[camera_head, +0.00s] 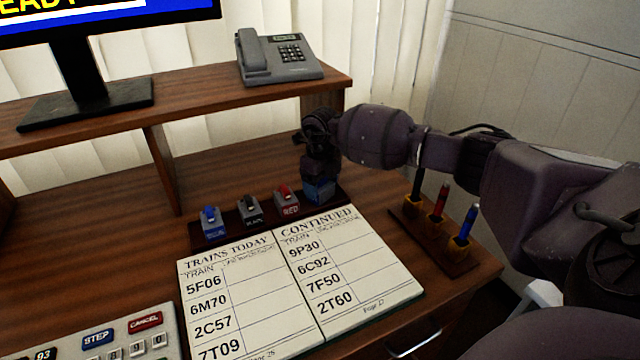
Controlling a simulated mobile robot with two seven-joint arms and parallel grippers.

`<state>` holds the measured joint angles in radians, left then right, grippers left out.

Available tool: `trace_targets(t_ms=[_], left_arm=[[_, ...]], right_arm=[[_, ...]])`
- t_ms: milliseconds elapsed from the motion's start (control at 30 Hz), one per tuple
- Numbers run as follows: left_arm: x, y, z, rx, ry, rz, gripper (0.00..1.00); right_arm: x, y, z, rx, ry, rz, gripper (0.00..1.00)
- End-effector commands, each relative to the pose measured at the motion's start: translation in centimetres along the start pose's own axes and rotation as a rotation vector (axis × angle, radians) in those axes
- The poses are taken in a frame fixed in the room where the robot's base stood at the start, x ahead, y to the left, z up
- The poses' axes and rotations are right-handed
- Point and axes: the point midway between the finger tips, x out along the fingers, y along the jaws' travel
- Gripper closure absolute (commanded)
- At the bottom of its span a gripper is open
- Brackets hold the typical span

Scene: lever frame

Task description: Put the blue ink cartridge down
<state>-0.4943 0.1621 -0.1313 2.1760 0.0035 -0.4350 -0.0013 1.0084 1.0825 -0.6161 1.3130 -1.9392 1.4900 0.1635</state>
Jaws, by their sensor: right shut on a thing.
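My right gripper (318,150) points down at the right end of a dark rack (234,232) on the desk. It is shut on a blue block (319,190), which I take for the blue ink cartridge. Its upper part is hidden by the gripper. The block is at the rack's right end; I cannot tell whether it touches the rack. To its left on the rack stand a small block with a blue top (211,222), one with a black top (249,211) and one with a red top labelled RED (287,203). My left gripper is not in view.
An open train register (300,280) lies just in front of the rack. A pen stand (410,222) with several pens is at the right, under my arm. A keypad (110,345) is front left. A shelf with a telephone (278,58) and a monitor (85,70) stands behind.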

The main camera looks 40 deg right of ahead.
Motion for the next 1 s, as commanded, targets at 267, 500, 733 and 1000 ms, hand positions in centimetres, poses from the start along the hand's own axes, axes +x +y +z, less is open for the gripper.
trace_targets(t_ms=[267,500,733,1000], left_arm=[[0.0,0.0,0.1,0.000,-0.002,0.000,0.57],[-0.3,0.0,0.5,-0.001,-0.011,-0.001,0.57],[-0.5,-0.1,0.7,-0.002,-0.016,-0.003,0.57],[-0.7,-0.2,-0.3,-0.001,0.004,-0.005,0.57]], right_arm=[[0.3,0.0,0.0,0.000,0.000,0.000,0.23],[0.3,0.0,0.0,0.000,0.000,0.000,0.05],[0.0,0.0,0.0,0.000,-0.001,0.000,0.05],[-3.0,-0.1,0.0,0.001,-0.006,-0.003,0.05]])
